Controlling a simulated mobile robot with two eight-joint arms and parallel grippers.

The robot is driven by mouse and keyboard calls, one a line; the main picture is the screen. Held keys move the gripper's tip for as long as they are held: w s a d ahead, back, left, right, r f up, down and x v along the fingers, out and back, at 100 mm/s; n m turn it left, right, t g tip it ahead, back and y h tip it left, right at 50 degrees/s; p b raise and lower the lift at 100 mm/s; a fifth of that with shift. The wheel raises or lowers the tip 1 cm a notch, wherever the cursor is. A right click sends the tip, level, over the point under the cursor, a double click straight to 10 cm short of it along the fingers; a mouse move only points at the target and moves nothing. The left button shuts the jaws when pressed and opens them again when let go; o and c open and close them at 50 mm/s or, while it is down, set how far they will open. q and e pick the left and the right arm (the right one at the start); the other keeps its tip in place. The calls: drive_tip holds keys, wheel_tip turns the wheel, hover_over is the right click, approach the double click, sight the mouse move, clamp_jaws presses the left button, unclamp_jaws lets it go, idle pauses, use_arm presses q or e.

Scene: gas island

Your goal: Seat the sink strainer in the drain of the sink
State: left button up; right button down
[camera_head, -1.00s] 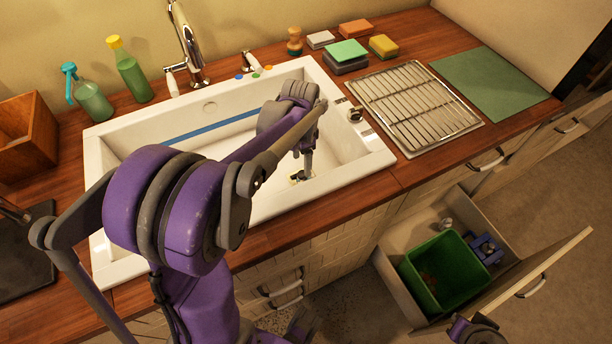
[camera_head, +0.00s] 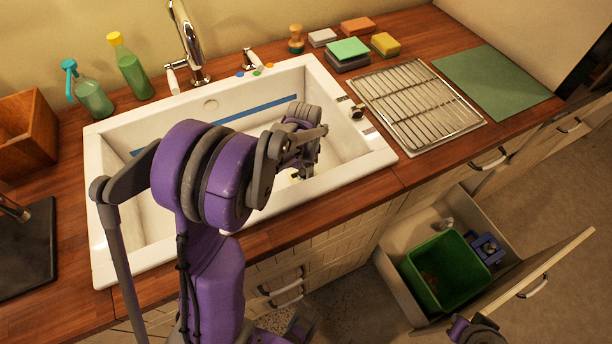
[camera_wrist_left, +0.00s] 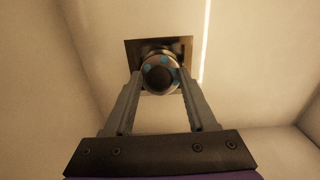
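My left gripper (camera_head: 297,172) reaches down into the white sink (camera_head: 110,215), and its arm hides part of the basin. In the left wrist view the gripper (camera_wrist_left: 160,80) has its two fingers on either side of a round metal piece with a dark centre and teal spots, which looks like the sink strainer (camera_wrist_left: 161,74). The fingertips appear to touch its sides. Behind it is a square, shiny metal drain plate (camera_wrist_left: 132,55) in the sink floor. The strainer overlaps the plate's lower part; I cannot tell its height above it. My right gripper's fingers are not visible.
A wire rack (camera_head: 415,105) lies right of the sink. The faucet (camera_head: 188,45), bottles (camera_head: 132,75) and sponges (camera_head: 347,50) stand behind it. Below right, an open drawer (camera_head: 395,285) holds a green bin (camera_head: 445,275). The sink's left side is free.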

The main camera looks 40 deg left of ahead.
use_arm(q)
clamp_jaws()
drive_tip(key=shift+r, duration=0.1)
